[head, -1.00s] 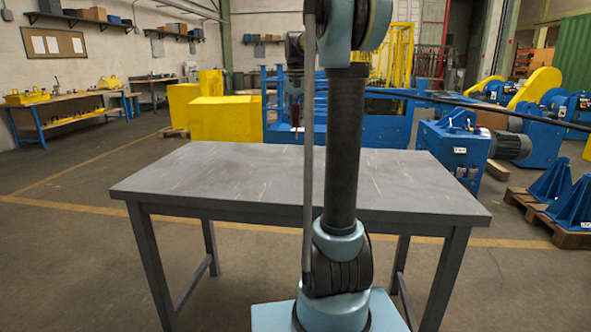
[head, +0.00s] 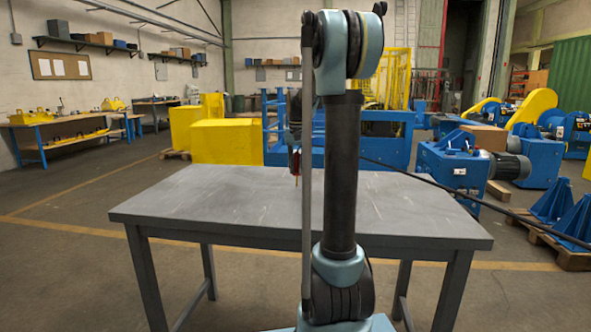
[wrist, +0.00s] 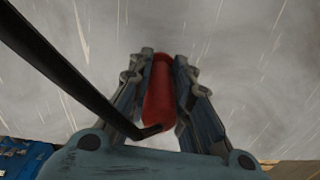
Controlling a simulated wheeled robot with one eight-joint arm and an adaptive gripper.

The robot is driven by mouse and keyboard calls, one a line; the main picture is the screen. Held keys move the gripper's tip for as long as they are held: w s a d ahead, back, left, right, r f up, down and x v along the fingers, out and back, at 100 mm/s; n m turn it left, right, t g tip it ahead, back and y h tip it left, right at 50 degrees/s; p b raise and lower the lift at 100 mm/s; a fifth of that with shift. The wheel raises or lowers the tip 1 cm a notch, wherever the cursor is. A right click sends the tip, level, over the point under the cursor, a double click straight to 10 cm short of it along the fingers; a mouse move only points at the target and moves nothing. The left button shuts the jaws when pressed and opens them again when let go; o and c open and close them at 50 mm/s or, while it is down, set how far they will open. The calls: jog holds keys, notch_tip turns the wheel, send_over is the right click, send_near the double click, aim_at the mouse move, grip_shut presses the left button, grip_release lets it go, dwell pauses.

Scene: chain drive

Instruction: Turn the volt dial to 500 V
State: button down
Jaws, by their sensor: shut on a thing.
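My gripper (wrist: 160,75) is shut on a red, rounded, handle-like thing (wrist: 160,92), which lies between its two fingers in the wrist view. A black lead (wrist: 70,65) runs from the upper left to the red thing's near end. In the head view, my gripper (head: 295,150) is partly hidden behind my arm. The red thing shows there as a small patch (head: 296,165) with a thin yellowish tip pointing down, over the grey table (head: 190,200). I cannot tell the gap to the table. No volt dial shows in either view; my arm hides part of the table.
The visible tabletop is bare. A black cable (head: 450,190) slants across the right side of the head view. Behind the table stand yellow blocks (head: 228,141), a blue frame (head: 390,140) and blue machinery (head: 455,165).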

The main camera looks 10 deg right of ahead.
jog(key=shift+f, duration=0.15)
jog(key=c, duration=1.5)
grip_release()
jog(key=shift+o, duration=0.2)
notch_tip(320, 180, up, 12)
jog(key=shift+r, duration=0.1)
